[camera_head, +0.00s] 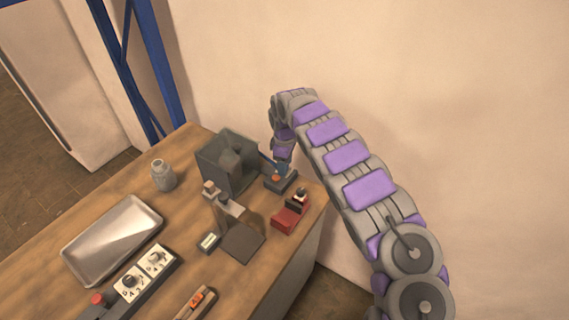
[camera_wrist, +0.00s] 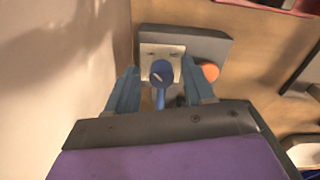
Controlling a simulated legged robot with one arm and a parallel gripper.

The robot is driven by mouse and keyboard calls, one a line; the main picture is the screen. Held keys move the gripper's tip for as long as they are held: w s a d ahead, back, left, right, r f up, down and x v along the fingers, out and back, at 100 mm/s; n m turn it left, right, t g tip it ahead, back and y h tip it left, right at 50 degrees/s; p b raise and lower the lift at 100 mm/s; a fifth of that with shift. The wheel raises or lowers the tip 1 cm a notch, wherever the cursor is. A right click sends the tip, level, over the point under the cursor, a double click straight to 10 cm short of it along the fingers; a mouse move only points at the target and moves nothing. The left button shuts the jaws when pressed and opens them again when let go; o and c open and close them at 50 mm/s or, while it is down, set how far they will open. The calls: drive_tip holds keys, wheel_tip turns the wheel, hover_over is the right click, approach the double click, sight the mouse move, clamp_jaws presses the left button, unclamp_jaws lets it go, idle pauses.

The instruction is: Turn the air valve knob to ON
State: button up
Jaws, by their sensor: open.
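The air valve is a grey box (camera_wrist: 205,42) with a light label plate (camera_wrist: 148,50) and a round blue knob (camera_wrist: 162,72). The knob has a short pale slanted mark on its face; the plate's small markings are too small to read. My gripper (camera_wrist: 160,78) is open, with one blue finger to each side of the knob in the wrist view. I cannot tell whether either finger touches it. In the head view the valve box (camera_head: 284,184) sits at the table's right back edge, with my gripper (camera_head: 277,166) pointing down over it and hiding the knob.
An orange button (camera_wrist: 209,72) is right beside the right finger. In the head view a dark open-topped box (camera_head: 213,158) stands left of my gripper and a red device (camera_head: 288,218) sits in front. A metal tray (camera_head: 110,240) and grey jar (camera_head: 163,178) are farther left. A wall rises behind.

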drive_tip(key=shift+a, duration=0.2)
clamp_jaws()
drive_tip(key=shift+r+p, duration=0.1)
drive_tip(key=shift+p, duration=0.2)
drive_tip(key=m+p, duration=0.2)
drive_tip(key=shift+r+m, duration=0.1)
drive_tip(key=shift+m, duration=0.3)
drive_tip(key=m+p, duration=0.3)
drive_tip(key=m, duration=0.2)
drive_tip(key=shift+m+p, duration=0.3)
drive_tip(key=m+p, duration=0.1)
drive_tip(key=m, duration=0.3)
drive_tip(key=shift+d, duration=0.1)
drive_tip(key=shift+f+m+p, duration=0.2)
drive_tip(key=shift+m+p, duration=0.5)
drive_tip(key=shift+m, duration=2)
